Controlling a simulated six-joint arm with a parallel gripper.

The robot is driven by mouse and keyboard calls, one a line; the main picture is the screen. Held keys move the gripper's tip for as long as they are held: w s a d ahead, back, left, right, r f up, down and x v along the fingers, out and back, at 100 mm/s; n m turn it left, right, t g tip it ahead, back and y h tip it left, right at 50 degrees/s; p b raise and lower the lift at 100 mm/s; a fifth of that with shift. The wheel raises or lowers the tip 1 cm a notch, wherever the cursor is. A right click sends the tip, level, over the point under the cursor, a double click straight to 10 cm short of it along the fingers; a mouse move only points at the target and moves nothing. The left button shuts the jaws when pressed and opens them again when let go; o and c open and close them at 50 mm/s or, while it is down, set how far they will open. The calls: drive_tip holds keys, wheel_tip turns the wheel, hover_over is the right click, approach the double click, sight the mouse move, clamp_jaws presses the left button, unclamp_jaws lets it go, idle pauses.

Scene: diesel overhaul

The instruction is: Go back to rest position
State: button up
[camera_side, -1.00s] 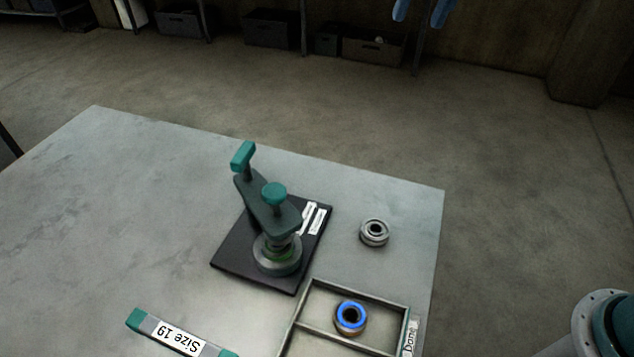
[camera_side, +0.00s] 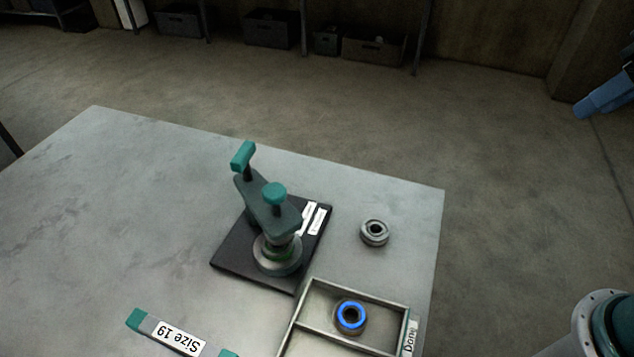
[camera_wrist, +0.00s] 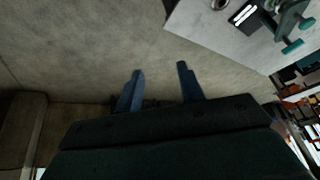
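My gripper (camera_wrist: 160,88) shows in the wrist view with its two blue fingers spread apart and nothing between them, over bare floor. In the side view, a blue part of my gripper (camera_side: 604,96) shows at the right edge, well away from the table and above the floor. The rest of it is cut off by the frame.
The grey table (camera_side: 130,200) bears a press with teal handles (camera_side: 268,205), a loose bearing (camera_side: 374,233), a tray (camera_side: 330,288) holding a blue-ringed bearing (camera_side: 350,316), and a "Size 19" bar (camera_side: 180,337).

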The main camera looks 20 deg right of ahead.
drive_tip(key=s+d+f, duration=0.1)
drive_tip(key=s+f, duration=0.3)
drive_tip(key=s, duration=0.1)
drive_tip(key=shift+d+f+n+t, duration=0.3)
drive_tip(key=shift+d+n, duration=0.1)
idle(0.3)
